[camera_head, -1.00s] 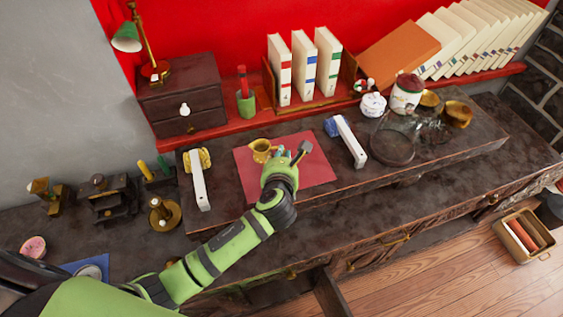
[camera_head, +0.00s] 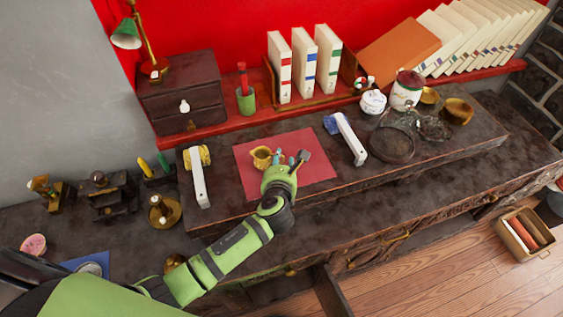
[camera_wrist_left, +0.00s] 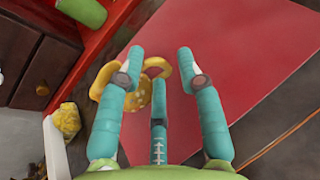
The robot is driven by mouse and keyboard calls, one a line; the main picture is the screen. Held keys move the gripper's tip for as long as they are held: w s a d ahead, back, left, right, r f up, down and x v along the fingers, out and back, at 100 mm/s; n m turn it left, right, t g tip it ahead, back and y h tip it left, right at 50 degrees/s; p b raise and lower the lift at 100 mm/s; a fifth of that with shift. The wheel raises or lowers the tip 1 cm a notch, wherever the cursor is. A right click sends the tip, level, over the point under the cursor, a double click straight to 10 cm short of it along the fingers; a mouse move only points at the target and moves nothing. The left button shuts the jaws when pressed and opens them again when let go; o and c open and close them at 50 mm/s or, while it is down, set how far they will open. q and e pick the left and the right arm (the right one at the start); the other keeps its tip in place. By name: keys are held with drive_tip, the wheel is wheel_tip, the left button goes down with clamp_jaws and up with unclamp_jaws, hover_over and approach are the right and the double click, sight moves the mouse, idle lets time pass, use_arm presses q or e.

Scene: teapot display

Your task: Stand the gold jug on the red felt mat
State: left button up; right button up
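The gold jug (camera_head: 262,158) stands on the left part of the red felt mat (camera_head: 318,172), looking upright. My left gripper (camera_head: 289,160) is just right of the jug and low over the mat, with its fingers spread. In the left wrist view, the jug (camera_wrist_left: 145,94) shows behind the left and middle teal fingers, which partly hide it. The left gripper (camera_wrist_left: 160,58) has a wide gap between its outer fingers there, with red mat (camera_wrist_left: 260,50) beyond. Any contact between the fingers and the jug is hard to tell. My right gripper is not in view.
Behind are a drawer box (camera_head: 180,95), a green cup (camera_head: 245,102) and white books (camera_head: 303,65). A dark round dish (camera_head: 392,145) and jars are on the right. The mat's right part is clear.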

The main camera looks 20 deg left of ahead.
use_arm(q)
drive_tip(key=v, duration=1.2)
